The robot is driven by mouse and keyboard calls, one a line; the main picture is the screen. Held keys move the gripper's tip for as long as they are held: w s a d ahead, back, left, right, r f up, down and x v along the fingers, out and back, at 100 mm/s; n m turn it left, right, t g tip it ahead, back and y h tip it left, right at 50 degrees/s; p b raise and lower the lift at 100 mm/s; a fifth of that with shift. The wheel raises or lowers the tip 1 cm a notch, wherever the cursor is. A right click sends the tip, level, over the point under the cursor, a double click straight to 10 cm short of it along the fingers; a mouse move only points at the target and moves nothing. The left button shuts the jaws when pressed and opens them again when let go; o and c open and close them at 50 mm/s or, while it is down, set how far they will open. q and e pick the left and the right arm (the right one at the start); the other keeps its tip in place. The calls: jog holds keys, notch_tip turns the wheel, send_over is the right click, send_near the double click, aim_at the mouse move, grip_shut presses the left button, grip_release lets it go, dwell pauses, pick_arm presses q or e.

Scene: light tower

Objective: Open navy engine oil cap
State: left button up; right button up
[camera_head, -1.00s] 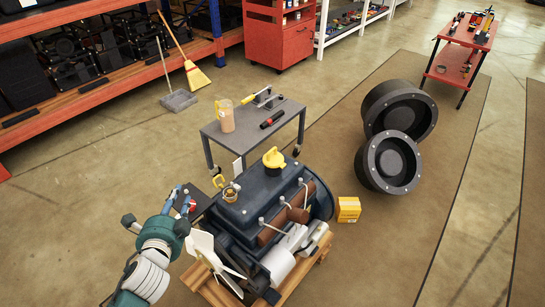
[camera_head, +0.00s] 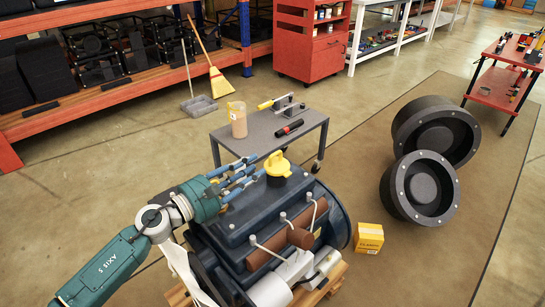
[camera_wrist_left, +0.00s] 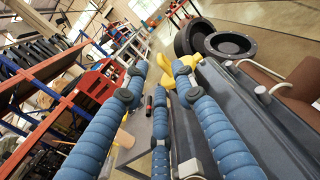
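The navy engine (camera_head: 240,215) stands on a wooden pallet (camera_head: 335,275). Its yellow oil cap (camera_head: 278,166) sits upright on the far end of the engine top. My left gripper (camera_head: 256,168) is open, its blue fingers pointing at the cap from the left. The fingertips are close to the cap; I cannot tell whether they touch it. In the left wrist view the fingers (camera_wrist_left: 160,68) are spread, with yellow cap parts (camera_wrist_left: 166,64) beyond and between the tips. My right gripper is out of view.
A grey cart (camera_head: 262,138) behind the engine bears a jug (camera_head: 238,122) and tools. A yellow box (camera_head: 369,238) and two large black wheel-like parts (camera_head: 425,187) stand to the right. Red shelving (camera_head: 120,94) lines the back left. Open floor lies left of the engine.

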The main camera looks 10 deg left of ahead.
aim_at(271, 156)
pick_arm(q)
jog(key=x, duration=0.7)
jog(key=shift+w+d+p, duration=0.15)
jog(key=shift+w+p, duration=0.05)
jog(key=shift+p, duration=0.1)
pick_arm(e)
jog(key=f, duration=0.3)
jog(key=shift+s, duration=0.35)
pick_arm(q)
grip_shut()
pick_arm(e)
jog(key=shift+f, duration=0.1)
